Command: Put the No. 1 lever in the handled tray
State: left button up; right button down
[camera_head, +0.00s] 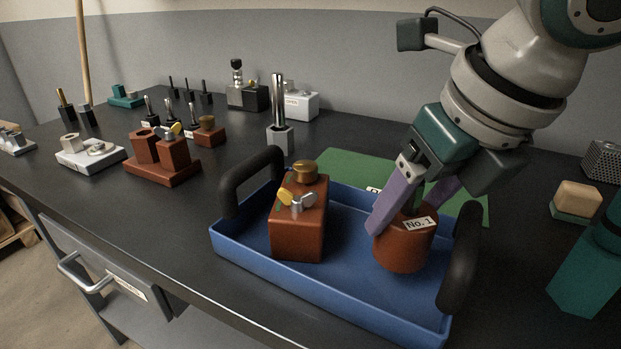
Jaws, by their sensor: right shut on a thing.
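The No. 1 lever (402,250) shows as a brown, rounded block with a white "No.1" label. It is upright inside the right part of the blue handled tray (262,268). My right gripper (412,212) reaches down from the upper right, its purple fingers shut on the block's upper part. The fingers hide some of its top. I cannot tell whether its underside touches the tray floor. The tray has a black handle at each end. A brown block with a brass knob and a wing nut (298,222) stands in the tray's left part. My left gripper is not in view.
A green mat (352,168) lies behind the tray. A tan-topped block (576,201) and a teal object (588,262) are at the right. A silver post (278,105) stands behind the tray. Several brown and metal fixtures (160,155) stand on the dark bench at the left.

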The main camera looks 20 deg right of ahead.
jog(key=shift+f, duration=1.2)
jog(key=shift+f, duration=0.15)
grip_release()
jog(key=shift+s+r, duration=0.1)
jog(key=shift+r, duration=0.3)
jog(key=p+v, duration=0.3)
jog(key=v, duration=0.8)
jog(key=shift+r, duration=0.25)
jog(key=shift+s, duration=0.1)
